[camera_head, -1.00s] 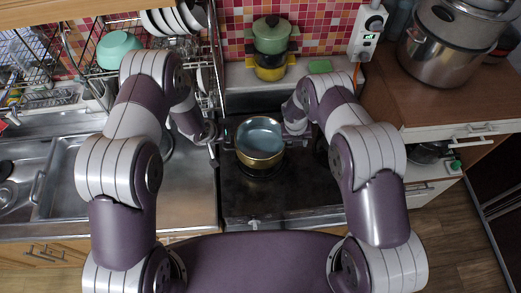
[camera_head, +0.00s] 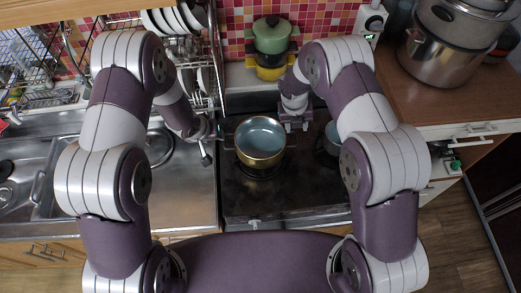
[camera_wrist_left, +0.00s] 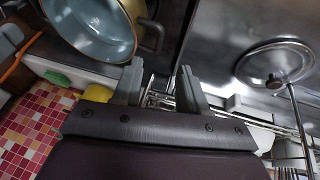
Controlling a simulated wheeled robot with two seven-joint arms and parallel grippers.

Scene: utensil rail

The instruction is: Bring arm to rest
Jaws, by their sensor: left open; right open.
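A pot (camera_head: 260,155), gold outside and blue-grey inside, stands upright on the dark stove. It also shows at the upper left of the left wrist view (camera_wrist_left: 90,28). My left gripper (camera_head: 207,150) is just left of the pot, apart from it. In the left wrist view its two fingers (camera_wrist_left: 159,70) are spread with nothing between them. My right gripper (camera_head: 295,124) is right of the pot, over the stove's back part, open. Whether it touches the pot's right handle cannot be told.
The stove (camera_head: 285,200) has clear room in front of the pot. A dark pan (camera_head: 327,145) lies right, partly behind my right arm. Green and yellow pots (camera_head: 271,35) stand behind. A dish rack (camera_head: 205,80) and steel sink (camera_head: 65,175) are left, a wooden counter (camera_head: 440,95) right.

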